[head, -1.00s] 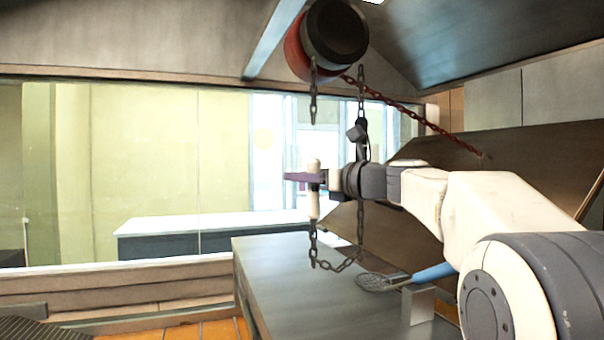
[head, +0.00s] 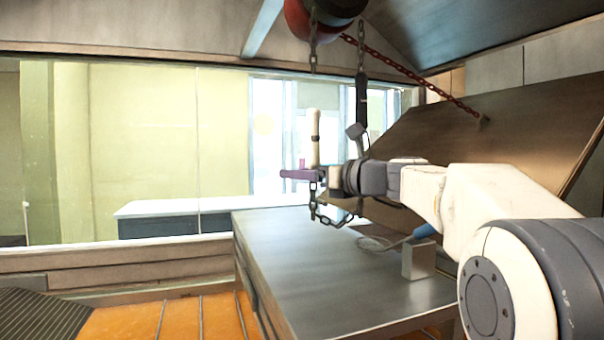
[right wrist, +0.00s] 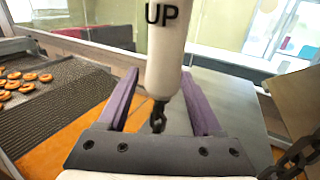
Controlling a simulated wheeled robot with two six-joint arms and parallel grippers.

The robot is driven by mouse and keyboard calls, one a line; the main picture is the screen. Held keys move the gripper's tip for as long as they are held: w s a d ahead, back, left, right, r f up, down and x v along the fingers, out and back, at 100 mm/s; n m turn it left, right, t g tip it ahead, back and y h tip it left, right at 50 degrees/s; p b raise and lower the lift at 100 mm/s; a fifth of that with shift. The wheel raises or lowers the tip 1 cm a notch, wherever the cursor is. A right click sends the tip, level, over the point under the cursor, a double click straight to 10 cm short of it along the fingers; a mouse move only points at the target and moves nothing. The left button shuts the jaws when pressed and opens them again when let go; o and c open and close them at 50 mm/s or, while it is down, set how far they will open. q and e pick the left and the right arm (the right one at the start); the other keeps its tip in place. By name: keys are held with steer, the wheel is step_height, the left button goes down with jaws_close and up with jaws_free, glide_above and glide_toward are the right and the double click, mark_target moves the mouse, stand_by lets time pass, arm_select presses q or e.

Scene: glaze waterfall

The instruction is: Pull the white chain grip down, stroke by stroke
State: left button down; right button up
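The white chain grip (head: 316,137) hangs upright on a dark chain, left of the middle of the head view's right half. My right gripper (head: 300,175), with purple fingers, is at its lower end. In the right wrist view the grip (right wrist: 166,48) bears the word "UP" and comes down between the spread fingers (right wrist: 160,95), with gaps beside it. The chain (right wrist: 157,118) leaves its bottom there. The gripper looks open and not clamped on it. The red and black drum (head: 315,15) above is cut off by the top edge. My left gripper is out of view.
A steel table (head: 300,265) lies below, bearing a metal block (head: 418,261) and a blue-handled whisk (head: 424,231). A red chain (head: 415,73) runs to a tilted brown panel (head: 510,130). A dark mesh conveyor (right wrist: 60,115) carries several rings (right wrist: 28,77).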

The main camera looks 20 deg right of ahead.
steer(key=shift+r, duration=0.1)
arm_select(q)
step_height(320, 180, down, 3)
steer(key=b, duration=0.3)
arm_select(e)
steer(key=v, duration=1)
steer(key=shift+s, duration=0.25)
